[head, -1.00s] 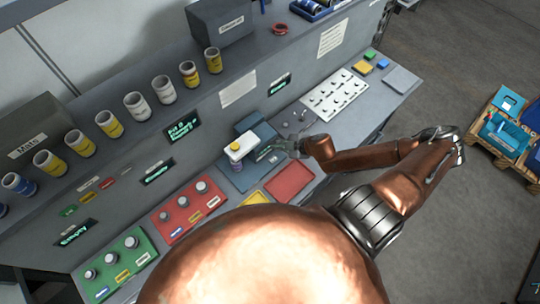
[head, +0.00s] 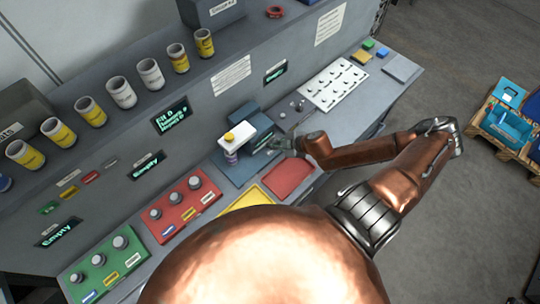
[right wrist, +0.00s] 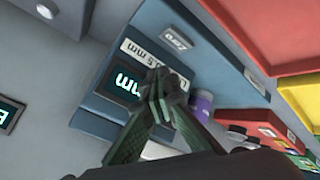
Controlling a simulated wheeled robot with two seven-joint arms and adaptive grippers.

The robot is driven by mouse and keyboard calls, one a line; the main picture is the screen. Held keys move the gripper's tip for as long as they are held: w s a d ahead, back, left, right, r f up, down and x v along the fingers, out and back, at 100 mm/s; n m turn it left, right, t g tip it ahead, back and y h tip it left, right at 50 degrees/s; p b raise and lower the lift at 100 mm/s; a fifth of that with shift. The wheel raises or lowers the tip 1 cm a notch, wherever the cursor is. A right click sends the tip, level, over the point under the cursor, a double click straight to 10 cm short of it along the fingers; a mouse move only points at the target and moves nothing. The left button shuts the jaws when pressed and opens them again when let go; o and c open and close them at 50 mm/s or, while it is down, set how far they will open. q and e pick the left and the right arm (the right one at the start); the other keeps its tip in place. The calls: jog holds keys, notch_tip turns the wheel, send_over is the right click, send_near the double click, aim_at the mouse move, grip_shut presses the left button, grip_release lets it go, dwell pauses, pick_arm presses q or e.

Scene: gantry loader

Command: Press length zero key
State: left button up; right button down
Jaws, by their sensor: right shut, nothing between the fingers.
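The length gauge is a blue-grey unit (head: 258,127) on the bench. In the right wrist view, its dark screen (right wrist: 118,82) shows glowing "mm", upside down. A white label strip (right wrist: 150,62) with "mm" text sits beside the screen. A pale raised key (right wrist: 174,39) with upside-down dark lettering stands on the blue surface; I cannot read it surely. My right gripper (head: 277,143) is at the gauge's right side. In the wrist view its closed, empty fingertips (right wrist: 156,82) overlap the screen's edge and label, apart from the key in the picture. I cannot tell whether they touch. My left gripper is out of view.
Red (head: 287,179) and yellow (head: 254,196) trays lie in front. Red (head: 184,207) and green (head: 105,262) knob panels are at left. A white switch panel (head: 334,86) is at right.

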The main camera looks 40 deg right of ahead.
aim_at(270, 152)
notch_tip(270, 152, down, 2)
jog(key=shift+f+b, duration=0.25)
jog(key=shift+b, duration=0.05)
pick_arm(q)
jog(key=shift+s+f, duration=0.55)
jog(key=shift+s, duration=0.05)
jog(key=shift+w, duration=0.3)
pick_arm(e)
jog(key=shift+f, duration=0.15)
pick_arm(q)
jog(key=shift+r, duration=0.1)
pick_arm(e)
jog(key=shift+f, duration=0.25)
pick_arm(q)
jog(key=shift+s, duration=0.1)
pick_arm(e)
jog(key=shift+f, duration=0.4)
dwell(0.9)
pick_arm(q)
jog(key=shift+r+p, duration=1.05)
jog(key=shift+p, duration=0.1)
pick_arm(e)
jog(key=shift+r, duration=0.8)
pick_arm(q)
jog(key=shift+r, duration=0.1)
pick_arm(e)
jog(key=shift+r, duration=0.1)
